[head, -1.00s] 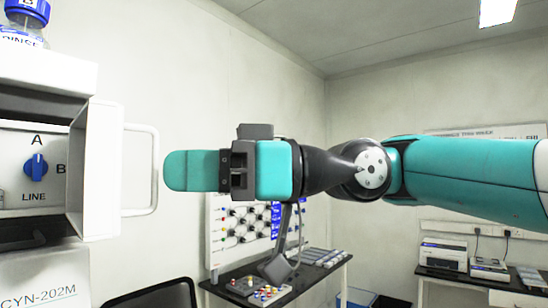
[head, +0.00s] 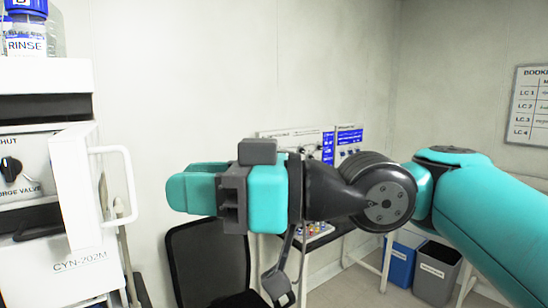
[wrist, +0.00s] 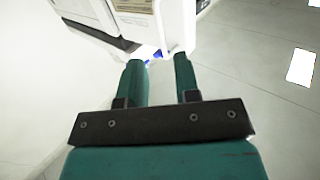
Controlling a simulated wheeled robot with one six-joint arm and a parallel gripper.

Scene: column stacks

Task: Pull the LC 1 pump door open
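The white pump door (head: 78,188) stands ajar at the left edge of the head view, on the front of a white pump unit. Its white loop handle (head: 131,186) projects to the right. Behind the door a dark knob (head: 12,170) marked as a purge valve shows. My gripper (head: 182,187) is to the right of the handle, apart from it in the picture, its fingers pointing left. In the wrist view my gripper (wrist: 158,64) has two teal fingers spread with nothing between them. White equipment lies beyond the tips; the handle cannot be made out there.
A bottle labelled RINSE (head: 26,32) stands on top of the stack. A dark chair (head: 212,255) is behind my gripper. A blue bin (head: 399,263) and a dark bin (head: 436,272) stand at the back right. A booking board (head: 528,105) hangs on the wall.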

